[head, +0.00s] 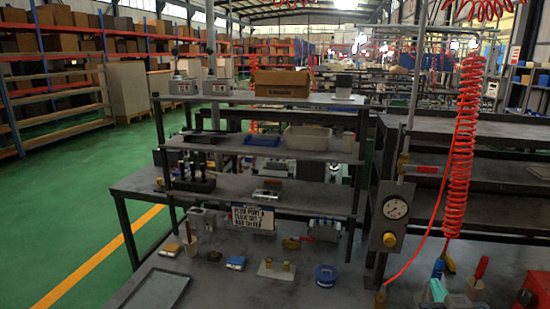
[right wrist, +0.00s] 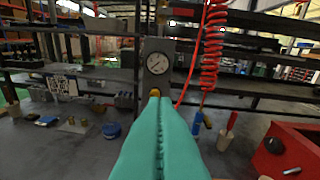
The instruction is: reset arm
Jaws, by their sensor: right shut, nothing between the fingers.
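My right gripper (head: 438,290) shows as a teal shape at the bottom right of the head view. In the right wrist view its two teal fingers (right wrist: 160,104) are pressed together with nothing between them. They point toward the pressure gauge panel (right wrist: 158,64) and look clear of the bench top. My left gripper is not in view. Grey metal blocks (head: 325,230), which may be valve blocks, stand at the back of the bench under the shelf, beside a printed sign (head: 253,217).
On the bench (head: 225,290) are a blue round container (head: 326,275), a plate with brass parts (head: 276,269) and a grey tray (head: 158,289). A red coiled hose (head: 463,140) hangs at right. A red box (right wrist: 290,150) stands right of my fingers. The front middle bench is clear.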

